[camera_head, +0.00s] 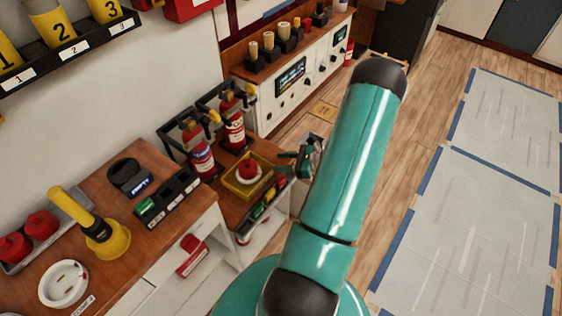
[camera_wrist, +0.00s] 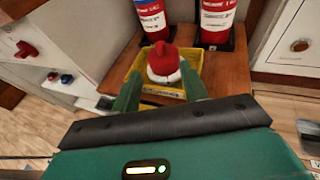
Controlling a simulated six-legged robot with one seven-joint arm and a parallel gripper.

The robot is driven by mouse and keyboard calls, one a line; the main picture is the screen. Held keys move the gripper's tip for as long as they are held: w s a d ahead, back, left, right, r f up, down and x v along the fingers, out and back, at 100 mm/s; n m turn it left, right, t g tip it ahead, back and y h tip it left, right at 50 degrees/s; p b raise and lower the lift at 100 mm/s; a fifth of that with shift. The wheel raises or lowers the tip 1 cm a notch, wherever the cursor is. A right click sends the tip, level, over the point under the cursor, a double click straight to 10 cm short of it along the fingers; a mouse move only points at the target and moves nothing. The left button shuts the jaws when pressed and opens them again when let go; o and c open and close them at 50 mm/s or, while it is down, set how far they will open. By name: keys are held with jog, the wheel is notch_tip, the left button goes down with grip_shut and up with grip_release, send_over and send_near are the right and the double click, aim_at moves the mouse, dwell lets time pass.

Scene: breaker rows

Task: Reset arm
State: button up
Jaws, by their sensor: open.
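My gripper (camera_head: 303,158) is open and empty beside the right edge of the small wooden table, near a yellow tray (camera_head: 238,190). My own teal arm stretches across the middle of the head view. In the wrist view my gripper (camera_wrist: 160,72) has its two green fingers apart, with the yellow tray (camera_wrist: 133,82) beyond them. A red and white object (camera_head: 247,172) sits in the tray; it also shows between the fingers in the wrist view (camera_wrist: 164,62). I cannot tell whether the fingers touch the tray.
Two fire extinguishers (camera_head: 198,152) (camera_head: 233,128) stand behind the tray. A wooden counter at left bears a yellow plunger-like object (camera_head: 107,240) and a white dish (camera_head: 63,284). A white control cabinet (camera_head: 285,88) stands beyond.

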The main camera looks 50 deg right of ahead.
dwell(0.3)
jog(key=w+a+r+n+g+y, duration=0.1)
jog(key=w+a+r+n+g, duration=0.3)
jog(key=a+r+n, duration=0.5)
jog(key=w+a+r+n+g, duration=0.2)
jog(key=a+r+n+g, duration=0.4)
jog(key=a+r, duration=0.45)
jog(key=s+a+r+n+t+h, duration=0.1)
jog(key=s+a+r+n+h, duration=0.2)
jog(key=s+a+r+n, duration=0.2)
jog(key=s+a+r+n+t+h, duration=0.1)
jog(key=s+a+r+n+h, duration=0.3)
jog(key=a+r+n, duration=0.6)
jog(key=shift+s+a+r+n, duration=0.35)
jog(key=shift+s+a+n, duration=0.3)
jog(key=shift+a, duration=0.35)
